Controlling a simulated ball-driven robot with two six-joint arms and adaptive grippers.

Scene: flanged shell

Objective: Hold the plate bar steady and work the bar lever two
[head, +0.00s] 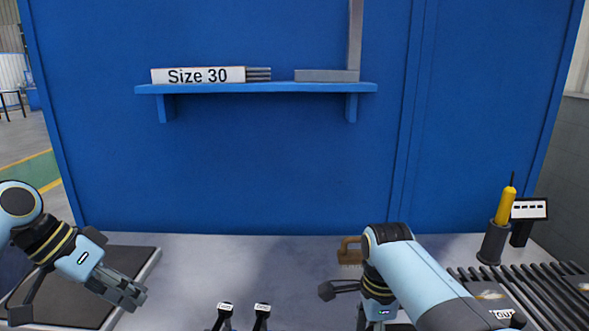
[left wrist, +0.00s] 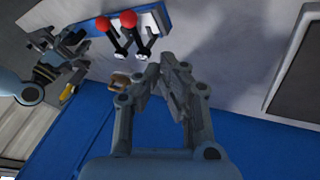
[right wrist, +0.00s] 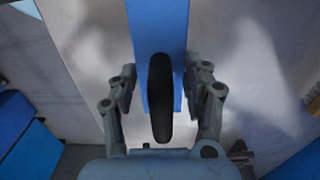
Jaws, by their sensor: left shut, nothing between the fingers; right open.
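Two levers show at the bottom of the head view, a left one (head: 225,309) and a right one (head: 262,309), with small tags too blurred to read. I cannot tell which is two. My left gripper (head: 133,296) is shut and empty, apart from the levers. In the right wrist view a blue bar (right wrist: 158,25) carries a black grip (right wrist: 160,95). My right gripper (right wrist: 160,78) is open, its fingers either side of the grip.
A dark mat (head: 75,280) lies at left on the grey bench. A brown-handled brush (head: 350,250) stands behind my right arm. A yellow-handled tool (head: 505,206) stands in a holder beside dark slats (head: 545,285) at right. A blue shelf (head: 255,88) hangs on the back panel.

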